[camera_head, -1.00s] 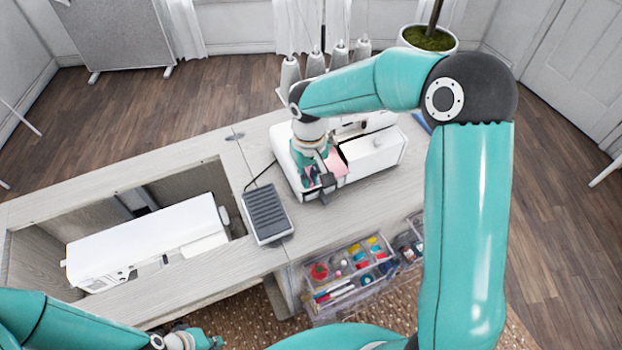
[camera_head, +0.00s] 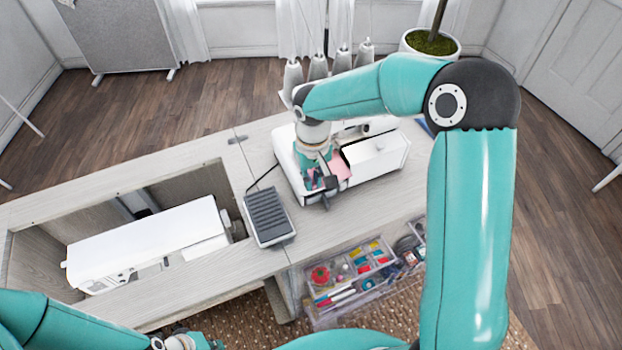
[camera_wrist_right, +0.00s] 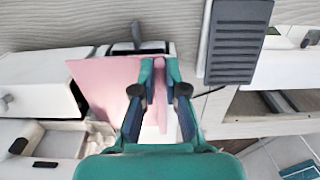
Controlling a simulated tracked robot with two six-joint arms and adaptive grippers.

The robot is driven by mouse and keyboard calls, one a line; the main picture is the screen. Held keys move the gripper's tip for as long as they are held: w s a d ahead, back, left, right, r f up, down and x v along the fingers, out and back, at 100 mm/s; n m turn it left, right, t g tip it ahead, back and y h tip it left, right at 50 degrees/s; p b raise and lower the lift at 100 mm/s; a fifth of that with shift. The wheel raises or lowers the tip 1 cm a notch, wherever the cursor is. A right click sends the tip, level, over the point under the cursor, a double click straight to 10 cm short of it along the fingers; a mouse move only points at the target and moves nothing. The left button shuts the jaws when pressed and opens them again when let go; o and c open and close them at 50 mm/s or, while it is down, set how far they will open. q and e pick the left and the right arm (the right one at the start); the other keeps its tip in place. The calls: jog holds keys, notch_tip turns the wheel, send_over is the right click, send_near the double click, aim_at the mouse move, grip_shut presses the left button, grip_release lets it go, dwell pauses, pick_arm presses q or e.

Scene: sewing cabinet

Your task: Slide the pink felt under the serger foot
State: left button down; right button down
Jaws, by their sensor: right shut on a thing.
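The pink felt (camera_head: 342,166) lies at the white serger (camera_head: 375,158), on the right part of the cabinet top. My right gripper (camera_head: 322,181) is over the serger's front left part. In the right wrist view the fingers of my right gripper (camera_wrist_right: 160,95) are shut on the pink felt (camera_wrist_right: 104,88). My left gripper (camera_head: 188,341) is only partly in view at the bottom edge.
A grey foot pedal (camera_head: 268,216) lies on the cabinet top left of the serger. A white sewing machine (camera_head: 150,243) sits in the cabinet's recess. Several thread cones (camera_head: 318,66) stand behind the serger. A clear organizer (camera_head: 350,275) is below the front edge.

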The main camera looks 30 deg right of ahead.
jog(key=c, duration=1.1)
grip_release()
jog(key=shift+c, duration=0.2)
notch_tip(320, 180, up, 18)
jog(key=p, duration=0.5)
jog(key=shift+f, duration=0.1)
